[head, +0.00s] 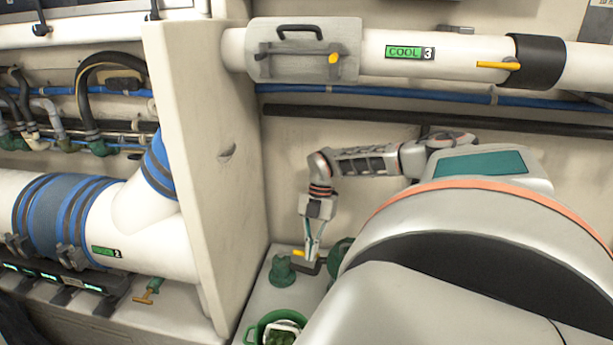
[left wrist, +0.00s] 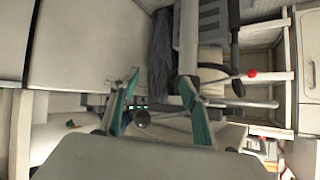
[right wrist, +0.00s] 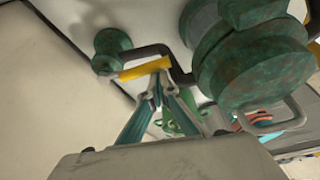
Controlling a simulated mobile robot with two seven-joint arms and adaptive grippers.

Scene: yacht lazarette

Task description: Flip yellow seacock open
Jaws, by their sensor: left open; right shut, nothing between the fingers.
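The yellow seacock handle (head: 299,253) is small and low in the head view, next to a green valve body (head: 283,270). In the right wrist view the yellow handle (right wrist: 145,69) is a short bar on a dark bent rod between green fittings. My right gripper (head: 311,256) points down at it. In the right wrist view its closed fingertips (right wrist: 161,84) are just under the bar's right part; I cannot tell whether they touch it. My left gripper (left wrist: 160,77) is open and empty, away from the seacock; it is outside the head view.
A pale wall panel (head: 205,150) stands left of the valve. A green bucket (head: 268,328) sits in front of it. A white pipe (head: 455,55) with another yellow handle (head: 497,65) runs above. A green flanged fitting (right wrist: 250,60) crowds the right side of the right gripper.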

